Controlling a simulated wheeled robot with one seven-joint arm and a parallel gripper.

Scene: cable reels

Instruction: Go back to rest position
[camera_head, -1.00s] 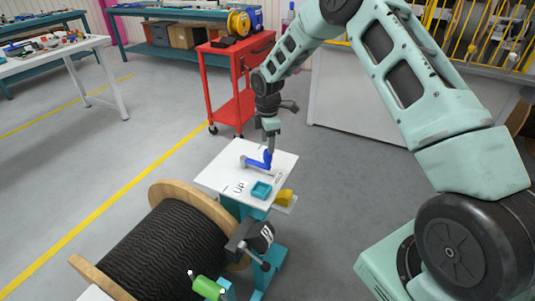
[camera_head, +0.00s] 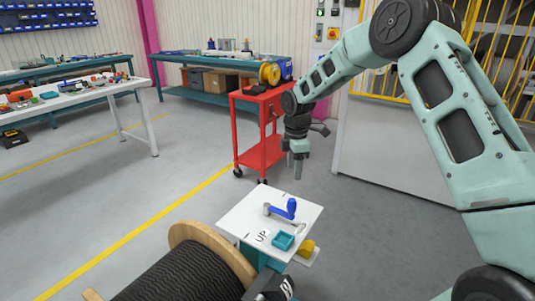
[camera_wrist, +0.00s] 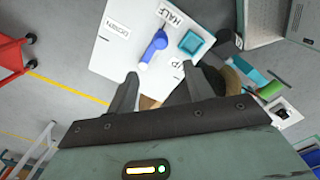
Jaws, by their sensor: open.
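My gripper (camera_head: 299,168) is above and behind the small white table (camera_head: 240,218) and holds nothing. In the wrist view my gripper (camera_wrist: 160,92) shows its two fingers spread apart, with nothing between them. A blue crank-like handle (camera_head: 290,206) with a grey arm lies on the white table; it also shows in the wrist view (camera_wrist: 154,46). My gripper is apart from it. A teal square tray (camera_head: 283,241) sits near the table's front edge, beside an "UP" label.
A large wooden reel (camera_head: 215,250) of black cable stands front left of the table. A red cart (camera_head: 258,150) with a yellow spool (camera_head: 269,73) is behind. A white cabinet (camera_head: 385,140) stands behind my arm.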

